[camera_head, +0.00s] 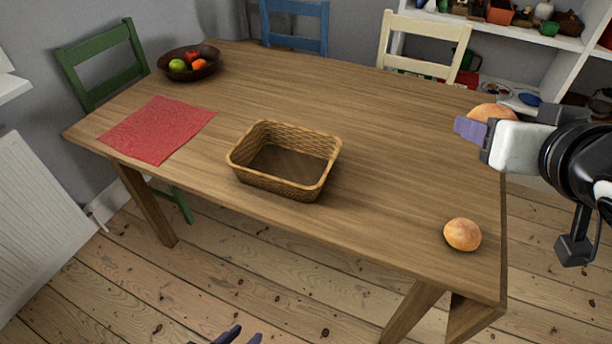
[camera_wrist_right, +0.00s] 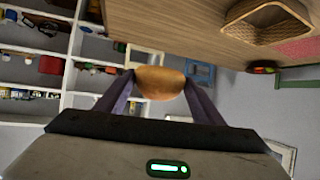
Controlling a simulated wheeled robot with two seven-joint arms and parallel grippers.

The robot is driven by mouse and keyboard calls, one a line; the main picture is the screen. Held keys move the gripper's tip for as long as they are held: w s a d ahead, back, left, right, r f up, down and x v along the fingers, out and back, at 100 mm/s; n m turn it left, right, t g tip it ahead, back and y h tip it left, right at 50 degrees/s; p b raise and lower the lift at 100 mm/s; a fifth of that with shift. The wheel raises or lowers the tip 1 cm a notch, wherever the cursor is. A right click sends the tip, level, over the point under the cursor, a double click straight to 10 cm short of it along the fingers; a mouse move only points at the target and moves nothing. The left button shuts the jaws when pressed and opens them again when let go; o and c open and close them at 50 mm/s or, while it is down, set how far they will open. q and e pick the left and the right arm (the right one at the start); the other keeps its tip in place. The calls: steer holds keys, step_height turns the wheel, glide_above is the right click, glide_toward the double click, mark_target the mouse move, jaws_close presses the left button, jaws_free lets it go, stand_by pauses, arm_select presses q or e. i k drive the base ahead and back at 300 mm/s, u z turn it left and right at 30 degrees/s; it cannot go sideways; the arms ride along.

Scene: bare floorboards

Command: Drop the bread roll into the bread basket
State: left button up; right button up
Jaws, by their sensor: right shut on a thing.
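A round golden bread roll (camera_head: 490,112) is held up at the right, above the table's right end. It also shows in the right wrist view (camera_wrist_right: 160,83), pinched between both fingertips. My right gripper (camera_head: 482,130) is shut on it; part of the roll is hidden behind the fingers. A second bread roll (camera_head: 463,235) lies on the table's near right corner. The woven bread basket (camera_head: 273,184) stands empty at the middle of the table, well left of the held roll. My left gripper (camera_head: 241,337) shows only its purple fingertips at the bottom edge, apart, with nothing visible between them.
The wooden table (camera_head: 390,150) has free room between basket and rolls. A red cloth (camera_head: 157,129) and a dark fruit bowl (camera_head: 189,65) are on its left part. Green (camera_head: 103,62), blue (camera_head: 296,27) and cream (camera_head: 425,45) chairs surround it. White shelves (camera_head: 545,75) stand behind at right.

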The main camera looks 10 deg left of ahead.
mark_target(291, 171)
steer(key=z, duration=0.05)
steer(key=k, duration=0.25)
steer(key=u, duration=1)
steer(key=i, duration=0.7)
steer(key=z, duration=0.9)
